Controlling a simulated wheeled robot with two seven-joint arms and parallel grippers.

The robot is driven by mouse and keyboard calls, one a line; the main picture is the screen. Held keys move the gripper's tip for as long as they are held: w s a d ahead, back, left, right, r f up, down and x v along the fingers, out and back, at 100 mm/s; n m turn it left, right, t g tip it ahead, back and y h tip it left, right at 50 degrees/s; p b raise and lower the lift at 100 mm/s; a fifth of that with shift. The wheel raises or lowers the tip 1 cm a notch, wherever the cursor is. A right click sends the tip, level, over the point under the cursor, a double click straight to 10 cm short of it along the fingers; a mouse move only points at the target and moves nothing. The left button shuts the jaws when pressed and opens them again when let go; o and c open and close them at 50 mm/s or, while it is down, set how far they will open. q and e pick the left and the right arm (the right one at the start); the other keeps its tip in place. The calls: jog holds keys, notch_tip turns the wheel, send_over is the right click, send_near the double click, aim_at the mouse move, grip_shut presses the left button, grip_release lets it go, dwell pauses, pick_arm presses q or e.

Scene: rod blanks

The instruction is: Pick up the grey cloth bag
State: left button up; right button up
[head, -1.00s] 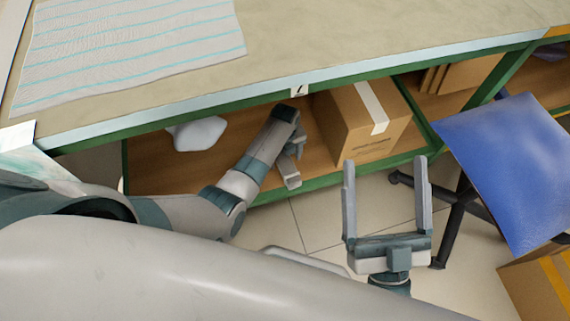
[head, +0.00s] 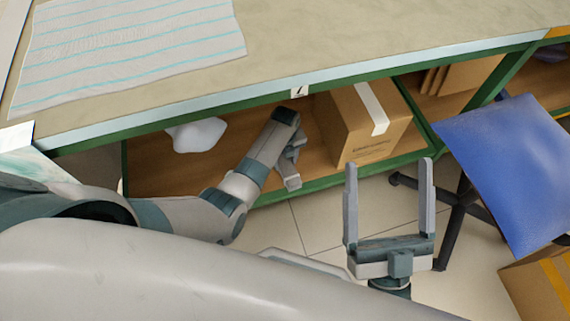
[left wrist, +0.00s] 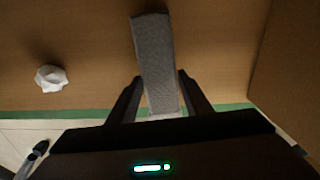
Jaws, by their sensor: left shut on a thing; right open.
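The grey cloth bag (left wrist: 153,60) shows in the left wrist view as a narrow, textured grey strip. It lies over the brown shelf board, its near end between the fingers of my left gripper (left wrist: 160,82). The left gripper is shut on it; I cannot tell whether the bag is clear of the board. In the head view my left gripper (head: 291,170) is at the low shelf under the table, left of a cardboard box, and I cannot make out the bag there. My right gripper (head: 390,205) is open and empty above the floor, in front of the shelf.
The cardboard box (head: 368,130) stands close right of my left gripper. A white lump (head: 196,135) lies on the shelf to the left. The table edge (head: 230,103) overhangs the shelf. A blue chair (head: 505,165) and another box (head: 540,285) stand at the right.

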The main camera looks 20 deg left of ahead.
aim_at(285, 161)
pick_arm(q)
jog(key=shift+r, duration=0.15)
